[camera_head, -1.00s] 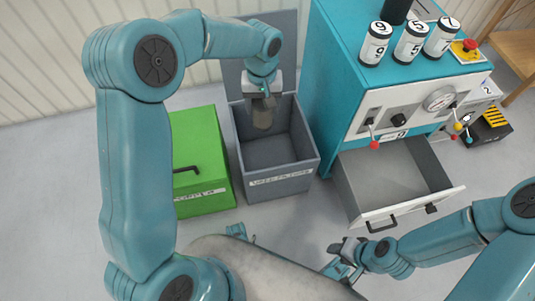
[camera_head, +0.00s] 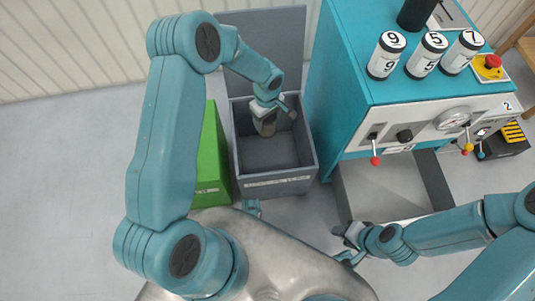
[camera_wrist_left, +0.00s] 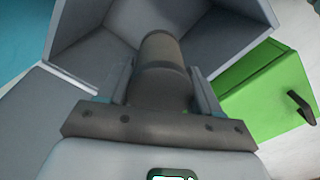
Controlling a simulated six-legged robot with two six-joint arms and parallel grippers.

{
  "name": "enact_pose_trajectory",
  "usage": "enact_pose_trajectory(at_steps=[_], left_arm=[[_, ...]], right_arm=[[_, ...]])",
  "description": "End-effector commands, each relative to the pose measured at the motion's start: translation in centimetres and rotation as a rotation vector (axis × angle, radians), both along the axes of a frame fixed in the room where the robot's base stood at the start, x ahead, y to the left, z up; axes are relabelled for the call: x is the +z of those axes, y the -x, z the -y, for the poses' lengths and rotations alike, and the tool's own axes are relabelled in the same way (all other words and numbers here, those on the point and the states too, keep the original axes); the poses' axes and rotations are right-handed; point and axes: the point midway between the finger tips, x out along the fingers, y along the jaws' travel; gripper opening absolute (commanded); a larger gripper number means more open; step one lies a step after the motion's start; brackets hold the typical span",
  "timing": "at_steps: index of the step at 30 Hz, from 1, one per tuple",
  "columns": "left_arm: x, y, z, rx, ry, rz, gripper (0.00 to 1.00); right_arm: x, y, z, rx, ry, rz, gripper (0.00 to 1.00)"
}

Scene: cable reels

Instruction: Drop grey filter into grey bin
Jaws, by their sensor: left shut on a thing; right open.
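The grey filter (camera_wrist_left: 160,70) is a dark grey cylinder held between the fingers of my left gripper (camera_wrist_left: 160,92) in the left wrist view. In the head view my left gripper (camera_head: 266,112) is over the open grey bin (camera_head: 277,184), near its back left part, with the filter (camera_head: 265,125) pointing down into the opening. The bin's lid stands raised behind it, and a label is on its front. The bin (camera_wrist_left: 215,45) lies beyond the filter in the wrist view. My right gripper (camera_head: 350,236) is open and empty, in front of the machine's drawer.
A green bin (camera_head: 212,160) with a shut lid stands left of the grey bin; it also shows in the wrist view (camera_wrist_left: 265,90). A teal machine (camera_head: 340,100) with levers, a gauge and numbered canisters (camera_head: 386,55) stands right. Its drawer (camera_head: 385,185) is open.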

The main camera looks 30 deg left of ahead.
Motion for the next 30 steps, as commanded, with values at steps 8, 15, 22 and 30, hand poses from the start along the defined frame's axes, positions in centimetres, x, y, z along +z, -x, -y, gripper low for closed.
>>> enact_pose_trajectory(at_steps=[8, 15, 22, 30], left_arm=[[-1.5, 0.2, 0.0, 0.006, 0.0, 0.0, 0.28], [-4.5, 0.1, 0.1, 0.007, 0.001, -0.001, 0.28], [-6.2, -0.2, 0.1, 0.007, -0.001, 0.001, 0.28], [-6.1, -0.3, 0.1, 0.006, -0.001, 0.001, 0.8]], right_arm=[[-0.6, 0.0, 0.0, 0.0, 0.0, 0.0, 0.43], [-1.8, 0.0, 0.0, 0.0, 0.0, 0.0, 0.43], [-2.3, -0.1, 0.1, -0.005, 0.001, 0.002, 0.43], [-2.2, -0.1, 0.1, -0.006, 0.0, 0.002, 0.43]])
